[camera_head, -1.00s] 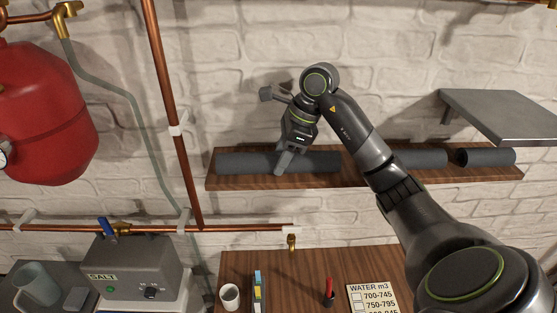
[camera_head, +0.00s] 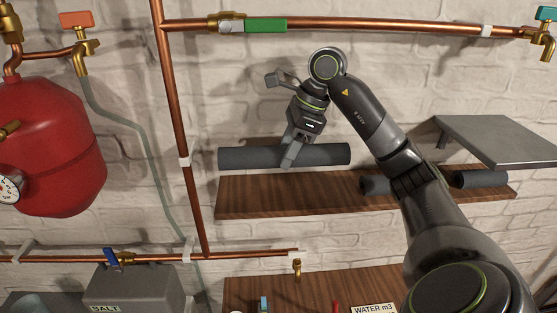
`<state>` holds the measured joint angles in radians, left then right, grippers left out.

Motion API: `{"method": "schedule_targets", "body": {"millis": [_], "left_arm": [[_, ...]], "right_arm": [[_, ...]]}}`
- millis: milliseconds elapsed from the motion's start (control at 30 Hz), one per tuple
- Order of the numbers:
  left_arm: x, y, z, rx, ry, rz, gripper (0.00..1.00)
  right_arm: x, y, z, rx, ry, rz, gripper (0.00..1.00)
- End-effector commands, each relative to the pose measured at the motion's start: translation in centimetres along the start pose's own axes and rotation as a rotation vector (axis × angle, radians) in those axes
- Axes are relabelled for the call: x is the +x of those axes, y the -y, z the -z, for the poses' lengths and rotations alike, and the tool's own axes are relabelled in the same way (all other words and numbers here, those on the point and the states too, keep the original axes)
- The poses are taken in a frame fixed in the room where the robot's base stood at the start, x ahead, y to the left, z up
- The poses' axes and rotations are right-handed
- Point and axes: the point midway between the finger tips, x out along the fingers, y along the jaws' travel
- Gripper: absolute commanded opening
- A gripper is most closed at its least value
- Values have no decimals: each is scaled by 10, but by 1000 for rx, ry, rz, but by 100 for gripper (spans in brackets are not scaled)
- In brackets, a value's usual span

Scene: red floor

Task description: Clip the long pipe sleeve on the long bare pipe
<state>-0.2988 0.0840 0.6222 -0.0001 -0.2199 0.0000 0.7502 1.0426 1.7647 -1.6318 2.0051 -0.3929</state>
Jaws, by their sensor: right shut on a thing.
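The long pipe sleeve (camera_head: 250,158) is a dark grey foam tube, held level a little above the wooden shelf. My right gripper (camera_head: 289,160) is shut on it near its middle, reaching down from above. Several copper pipes show. One long bare pipe (camera_head: 385,25) runs across the top of the view, with a green-handled valve (camera_head: 265,25) at its left and a brass tap at its right end. Another copper pipe (camera_head: 181,130) runs upright left of the sleeve. I cannot tell which pipe the task means. My left gripper is not in view.
The wooden shelf (camera_head: 265,197) is bare under the sleeve. Shorter dark sleeves (camera_head: 480,179) lie at its right, partly behind my arm. A grey metal shelf (camera_head: 500,140) juts out at right. A red tank (camera_head: 50,150) hangs at left. A lower copper pipe (camera_head: 230,254) runs above the worktop.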

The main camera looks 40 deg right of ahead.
Motion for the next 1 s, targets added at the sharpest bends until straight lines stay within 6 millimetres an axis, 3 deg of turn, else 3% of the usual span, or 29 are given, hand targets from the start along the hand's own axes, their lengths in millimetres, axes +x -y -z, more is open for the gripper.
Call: {"method": "schedule_targets", "body": {"millis": [1000], "left_arm": [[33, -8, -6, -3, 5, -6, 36]], "right_arm": [[-2, -102, 1, -2, -1, 2, 22]]}}
